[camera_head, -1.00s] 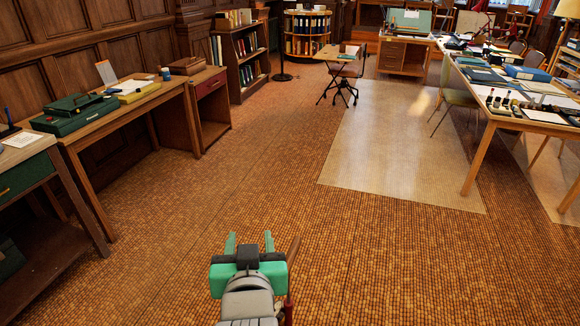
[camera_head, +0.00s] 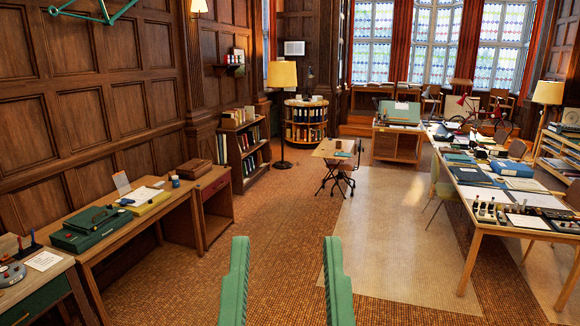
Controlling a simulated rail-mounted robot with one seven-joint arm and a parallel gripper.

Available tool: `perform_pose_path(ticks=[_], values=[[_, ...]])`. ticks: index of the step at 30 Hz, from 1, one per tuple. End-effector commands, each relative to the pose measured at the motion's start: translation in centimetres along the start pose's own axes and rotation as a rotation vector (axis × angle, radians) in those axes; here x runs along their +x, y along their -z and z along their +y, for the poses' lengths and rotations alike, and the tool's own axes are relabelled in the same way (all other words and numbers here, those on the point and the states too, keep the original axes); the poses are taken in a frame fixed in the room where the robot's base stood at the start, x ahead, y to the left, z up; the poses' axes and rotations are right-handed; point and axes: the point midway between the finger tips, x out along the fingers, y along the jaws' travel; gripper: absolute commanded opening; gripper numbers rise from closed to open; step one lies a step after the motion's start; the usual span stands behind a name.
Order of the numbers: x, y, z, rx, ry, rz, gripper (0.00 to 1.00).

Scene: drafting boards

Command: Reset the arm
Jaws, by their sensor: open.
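My gripper (camera_head: 286,285) shows at the bottom middle of the head view. Its two green fingers stand upright and well apart, with a wide gap between them. Nothing is between the fingers, only the tiled floor behind them. The fingertips are clear of all furniture. The rest of my arm is below the picture edge and hidden.
A wooden side table (camera_head: 105,244) with a green case (camera_head: 91,229) stands along the left wall. A long table (camera_head: 470,215) covered in drafting items is at the right. A small wheeled desk (camera_head: 338,150) stands ahead. The floor (camera_head: 262,215) between is open.

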Motion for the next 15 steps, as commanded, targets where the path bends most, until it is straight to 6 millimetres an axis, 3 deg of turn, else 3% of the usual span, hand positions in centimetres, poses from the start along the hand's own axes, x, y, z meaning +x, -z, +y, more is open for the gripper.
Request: perform_pose_path(ticks=[1,4,15], values=[[2.4,3.4,-0.1,0.001,0.001,-0.001,0.47],[3.6,5.1,-0.1,0.003,0.002,-0.002,0.47],[3.8,5.5,-0.2,0.004,0.003,-0.002,0.47]])
